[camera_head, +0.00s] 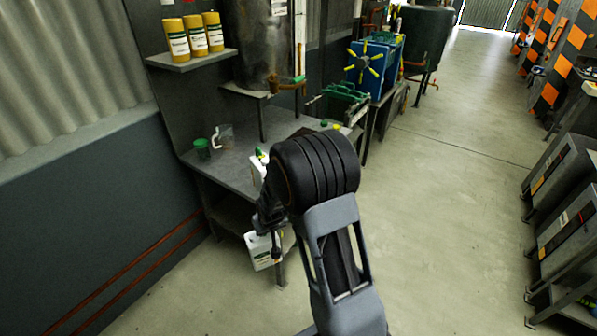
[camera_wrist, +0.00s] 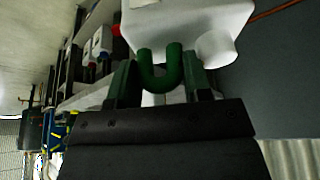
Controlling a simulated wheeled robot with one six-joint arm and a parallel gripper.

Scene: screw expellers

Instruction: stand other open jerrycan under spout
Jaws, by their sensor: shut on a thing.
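My gripper (camera_head: 264,222) is shut on the green handle (camera_wrist: 160,72) of a white jerrycan (camera_head: 261,252). In the head view this jerrycan hangs beside the bench's front edge, below the bench top, with its label showing. In the wrist view the jerrycan (camera_wrist: 190,20) shows a white neck (camera_wrist: 216,48) with no cap visible. A second white jerrycan (camera_head: 257,170) stands on the bench, partly hidden behind my arm. A dark tank (camera_head: 262,45) with a brass-coloured spout (camera_head: 290,84) stands on a raised stand at the back of the bench.
The grey bench (camera_head: 225,165) holds a clear jug (camera_head: 223,137) and a green cup (camera_head: 202,148) at left. Small yellow and green caps (camera_head: 330,124) lie farther back. Yellow containers (camera_head: 197,38) stand on a wall shelf. A blue filter press (camera_head: 368,68) is beyond.

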